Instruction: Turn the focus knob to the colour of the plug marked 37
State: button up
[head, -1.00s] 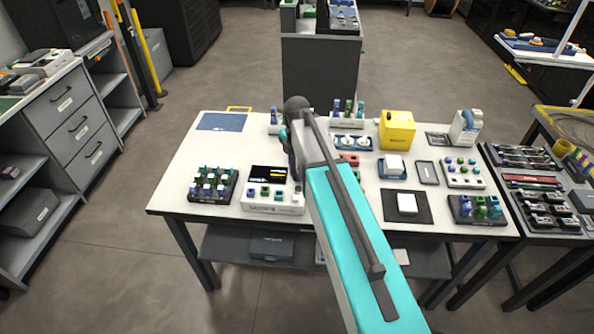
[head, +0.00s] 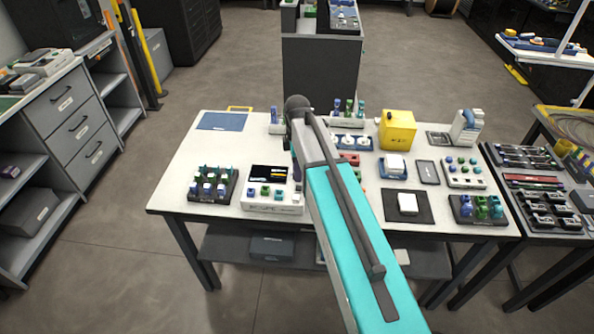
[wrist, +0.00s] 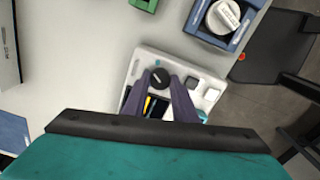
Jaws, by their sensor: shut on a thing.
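The white splicer box (head: 272,208) stands near the front edge of the table, left of my arm. It has a black screen (head: 269,172) with a yellow bar and several small green and blue blocks along its front. In the wrist view the black round focus knob (wrist: 160,74) sits beside the screen (wrist: 157,106). My gripper (wrist: 159,82) has its two dark purple fingers on either side of the knob, shut on it. The knob is hidden in the head view. Plugs stand in a dark rack (head: 207,198) left of the box; their numbers are too small to read.
Another dark rack (head: 478,215) with blue and green plugs is at the front right. A yellow box (head: 397,130) and a white bottle (head: 467,127) stand at the back. A blue mat (head: 222,121) lies at the back left.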

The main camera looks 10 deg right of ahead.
jog(key=m, duration=0.5)
jog(key=shift+a, duration=0.1)
jog(key=shift+m, duration=0.3)
jog(key=o, duration=0.8)
jog(key=shift+c, duration=0.2)
jog(key=shift+r, duration=0.1)
notch_tip(320, 180, up, 14)
jog(key=b, duration=0.3)
dwell(0.3)
jog(key=shift+f, duration=0.2)
dwell(0.3)
